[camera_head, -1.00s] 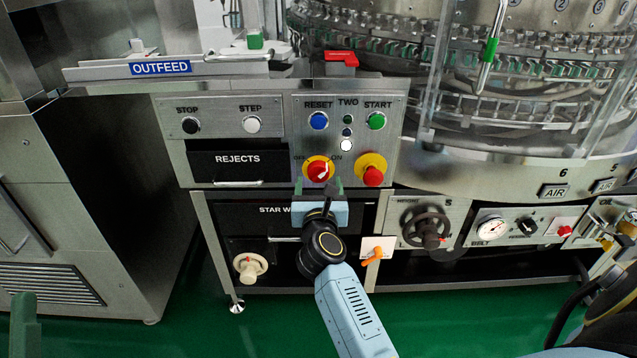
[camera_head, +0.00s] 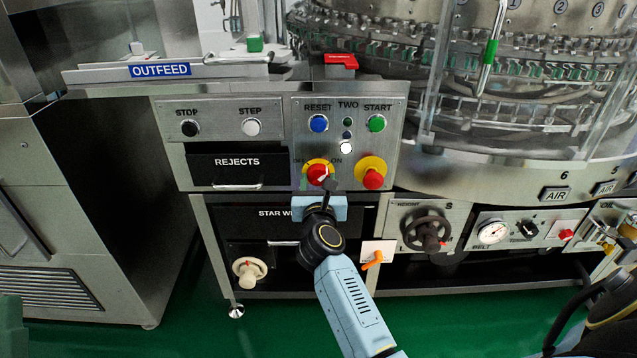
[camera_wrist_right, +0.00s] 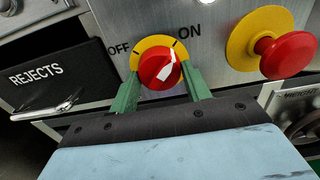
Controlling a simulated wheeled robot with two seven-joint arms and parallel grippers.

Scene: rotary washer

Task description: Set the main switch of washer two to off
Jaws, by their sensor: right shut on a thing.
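The main switch is a red knob (camera_head: 317,173) with a white pointer on a yellow plate, on washer two's panel (camera_head: 338,126). In the wrist view the knob (camera_wrist_right: 159,67) has OFF at its upper left and ON at its upper right. The pointer tilts up and right, toward ON. My right gripper (camera_head: 319,184) is at the knob, with its green fingers on either side. In the wrist view the gripper (camera_wrist_right: 160,88) is shut on the knob. A greenish piece of my left gripper (camera_head: 10,322) shows at the lower left edge; its jaws cannot be made out.
A red mushroom button (camera_head: 373,178) on a yellow plate sits close to the right of the switch. RESET (camera_head: 318,122) and START (camera_head: 376,123) buttons are above. The REJECTS drawer (camera_head: 215,166) is to the left. An orange lever (camera_head: 372,260) and handwheel (camera_head: 428,230) are below right.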

